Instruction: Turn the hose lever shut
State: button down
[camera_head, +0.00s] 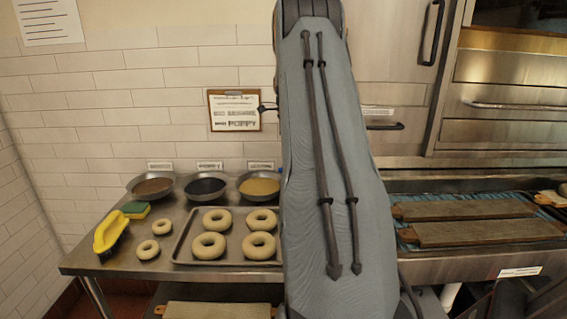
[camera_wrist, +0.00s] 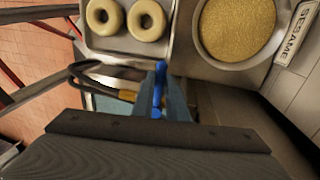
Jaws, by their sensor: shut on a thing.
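In the wrist view, my gripper (camera_wrist: 170,100) points away from the camera, its two narrow fingers close together. A bright blue handle, which looks like the hose lever (camera_wrist: 159,76), sticks out past the fingertips, and the jaws are shut on it. The lever's base and exact angle are hidden by the fingers. A dark looped hose (camera_wrist: 88,74) with a yellow-orange piece (camera_wrist: 127,96) lies just left of the fingers. In the head view my arm hides the gripper and most of the hose area.
Wooden boards (camera_head: 485,232) lie on the right. A clipboard (camera_head: 234,111) hangs on the tiled wall.

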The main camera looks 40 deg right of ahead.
jog(key=shift+d+r, duration=0.15)
jog(key=c, duration=1.7)
grip_release()
jog(key=shift+c, duration=0.2)
notch_tip(320, 180, up, 8)
jog(key=w+b, duration=0.1)
jog(key=b, duration=0.1)
jog(key=shift+d+f, duration=0.25)
jog(key=shift+d, duration=0.2)
